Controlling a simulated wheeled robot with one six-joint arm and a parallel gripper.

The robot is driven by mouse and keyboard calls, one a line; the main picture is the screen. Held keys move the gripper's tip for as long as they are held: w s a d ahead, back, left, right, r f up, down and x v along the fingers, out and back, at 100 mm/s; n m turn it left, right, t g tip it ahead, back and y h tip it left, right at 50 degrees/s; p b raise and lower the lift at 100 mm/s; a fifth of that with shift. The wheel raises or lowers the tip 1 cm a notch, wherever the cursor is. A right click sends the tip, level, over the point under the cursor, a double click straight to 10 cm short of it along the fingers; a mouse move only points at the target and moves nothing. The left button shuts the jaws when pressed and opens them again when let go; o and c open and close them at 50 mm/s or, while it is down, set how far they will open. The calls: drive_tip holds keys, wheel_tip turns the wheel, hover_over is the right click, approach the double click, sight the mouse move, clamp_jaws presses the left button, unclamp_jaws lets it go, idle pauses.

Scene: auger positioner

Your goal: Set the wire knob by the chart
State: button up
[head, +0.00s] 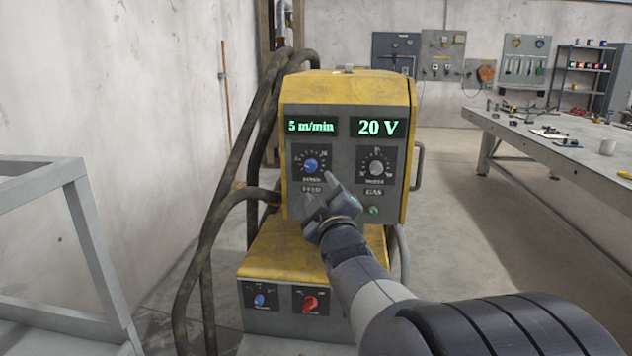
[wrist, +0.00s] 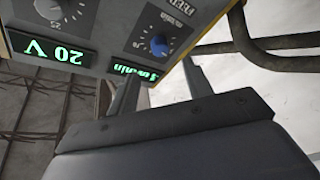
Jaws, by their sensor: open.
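A yellow and grey welding machine stands in the middle of the head view. Its left display (head: 311,126) reads 5 m/min and its right display (head: 378,127) reads 20 V. A blue knob (head: 311,166) sits under the m/min display, above the label FEED; I take it for the wire knob. It also shows in the wrist view (wrist: 158,45), where the panel appears upside down. My gripper (head: 319,187) is open and empty, just below and right of this knob in the head view. Its fingers (wrist: 160,68) are not around the knob. I see no chart.
A grey knob (head: 376,168) sits right of the blue one, above the label GAS. A lower blue knob (head: 260,300) and a red knob (head: 310,302) are on the base. Thick hoses (head: 215,205) run down the left side. A workbench (head: 560,150) stands right.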

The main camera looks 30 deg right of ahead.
sight(311, 167)
drive_tip(key=shift+v, duration=1.05)
drive_tip(key=shift+w, duration=0.15)
drive_tip(key=x, duration=1)
drive_tip(key=shift+w+d, duration=0.15)
drive_tip(key=shift+w, duration=0.1)
drive_tip(key=shift+r+p, duration=0.1)
drive_tip(key=shift+p, duration=0.2)
drive_tip(key=shift+s, duration=0.1)
